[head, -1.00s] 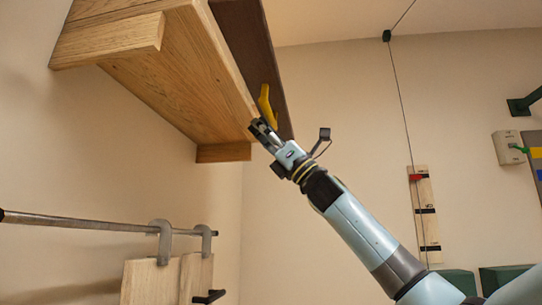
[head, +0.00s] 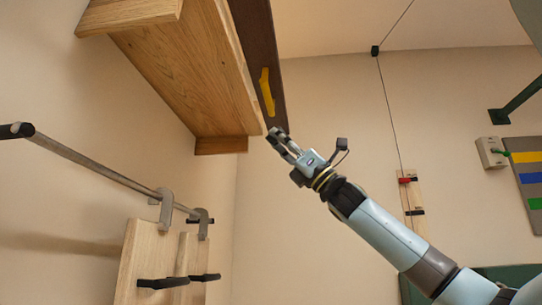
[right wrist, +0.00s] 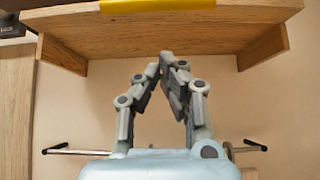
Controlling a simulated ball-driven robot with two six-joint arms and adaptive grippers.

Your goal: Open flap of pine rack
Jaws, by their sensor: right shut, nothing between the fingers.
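The pine rack (head: 180,80) is a light wooden box high on the wall at the upper left of the head view, seen from below. Its dark brown flap (head: 252,35) runs along the right side and carries a yellow handle (head: 267,92). I cannot tell how far the flap stands from the rack. My right gripper (head: 271,137) is shut and empty, just below the handle and apart from it. The right wrist view shows the closed fingertips (right wrist: 161,64) below the rack's underside (right wrist: 200,30), with the yellow handle (right wrist: 155,6) at the top edge. My left gripper is out of view.
A metal rail (head: 100,165) crosses the left wall below the rack, with hooks (head: 165,210) and wooden boards (head: 140,260) hanging from it. A cord (head: 388,110) runs down the back wall past a small wooden strip (head: 412,205). The air right of the flap is free.

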